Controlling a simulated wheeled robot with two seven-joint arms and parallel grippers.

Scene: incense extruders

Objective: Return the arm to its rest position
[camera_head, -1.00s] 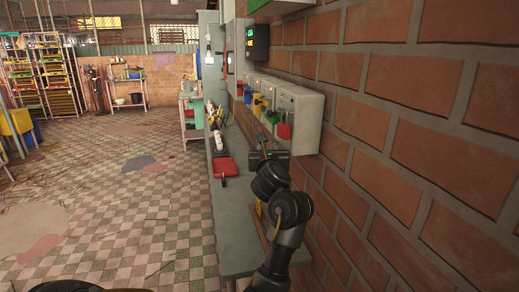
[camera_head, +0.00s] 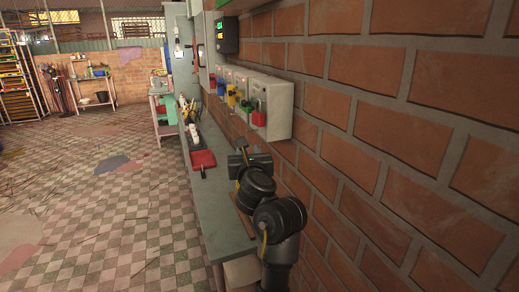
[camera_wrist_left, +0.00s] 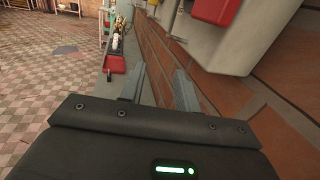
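My left arm (camera_head: 278,220) is bent beside the brick wall, over the grey bench. Its gripper (camera_head: 243,150) is at the far end of the arm and looks small and partly hidden in the head view. In the left wrist view the two fingers (camera_wrist_left: 160,82) stand apart with nothing between them, so the gripper is open and empty. The fingers point along the wall, near the wall boxes. My right gripper is not in view.
A grey bench (camera_head: 210,225) runs along the brick wall (camera_head: 425,135), with a red tray (camera_head: 202,160) on it. Wall boxes with coloured parts (camera_head: 274,100) jut out above the bench. Shelves (camera_head: 16,85) stand far off.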

